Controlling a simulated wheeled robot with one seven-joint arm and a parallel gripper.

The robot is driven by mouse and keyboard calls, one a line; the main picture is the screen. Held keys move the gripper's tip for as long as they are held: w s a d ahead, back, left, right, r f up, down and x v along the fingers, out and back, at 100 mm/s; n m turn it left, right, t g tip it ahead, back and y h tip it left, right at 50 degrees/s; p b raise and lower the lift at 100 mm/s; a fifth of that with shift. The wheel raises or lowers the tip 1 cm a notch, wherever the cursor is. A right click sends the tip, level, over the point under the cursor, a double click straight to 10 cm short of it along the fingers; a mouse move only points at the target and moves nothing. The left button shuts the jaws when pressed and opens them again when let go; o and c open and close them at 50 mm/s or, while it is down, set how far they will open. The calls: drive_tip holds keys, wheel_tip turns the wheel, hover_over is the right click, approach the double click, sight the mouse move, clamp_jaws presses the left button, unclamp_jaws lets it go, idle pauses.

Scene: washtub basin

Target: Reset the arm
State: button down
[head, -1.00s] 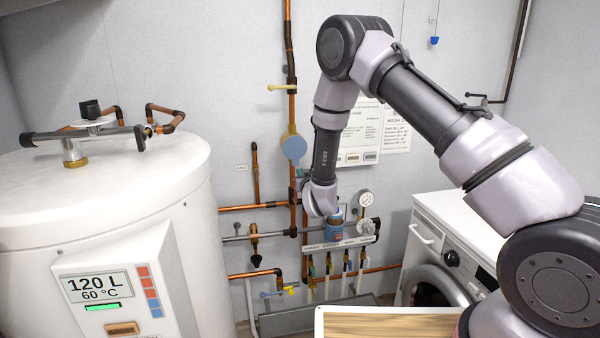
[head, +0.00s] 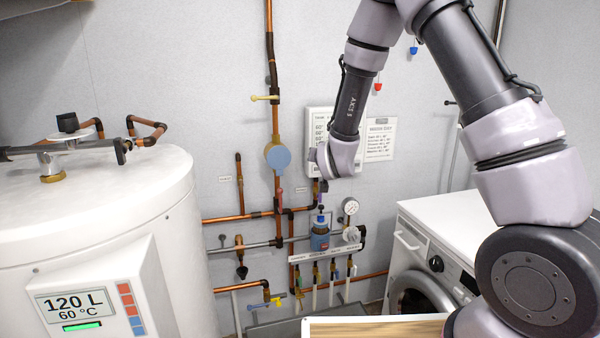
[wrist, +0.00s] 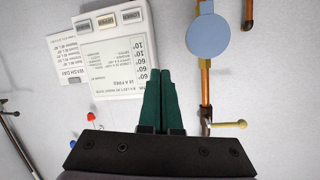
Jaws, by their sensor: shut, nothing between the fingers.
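My gripper (wrist: 160,78) shows in the wrist view with its dark green fingers pressed together and nothing between them. It points toward the wall, with a white control panel (wrist: 118,45) to its left and a pipe with a round blue disc (wrist: 208,36) to its right. In the head view my arm hangs bent in front of the wall. Its wrist covers part of the white panel (head: 319,122), and the fingers cannot be made out clearly there.
A white water tank (head: 85,215) stands at the left. Copper pipes (head: 240,217), a pressure gauge (head: 350,206), a blue-capped device (head: 319,238) and several small valves are below my wrist. A washing machine (head: 450,225) stands at the right. A wooden-topped surface (head: 375,330) is at the front.

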drive_tip(key=s+d+r+m+g, duration=0.1)
drive_tip(key=s+d+r+g, duration=0.1)
drive_tip(key=s+d+r, duration=0.5)
drive_tip(key=s+d+r+m+g, duration=0.1)
drive_tip(key=s+d+r+g, duration=0.1)
drive_tip(key=s+d+r, duration=0.5)
drive_tip(key=s+d+r+g, duration=0.1)
drive_tip(key=s+d+r, duration=0.1)
drive_tip(key=s, duration=0.8)
drive_tip(key=s+d+r+m+g, duration=0.1)
drive_tip(key=s+d+r+g, duration=0.1)
drive_tip(key=s, duration=0.8)
drive_tip(key=shift+d+r+g, duration=0.3)
drive_tip(key=shift+d+r, duration=0.45)
drive_tip(key=shift+d, duration=0.35)
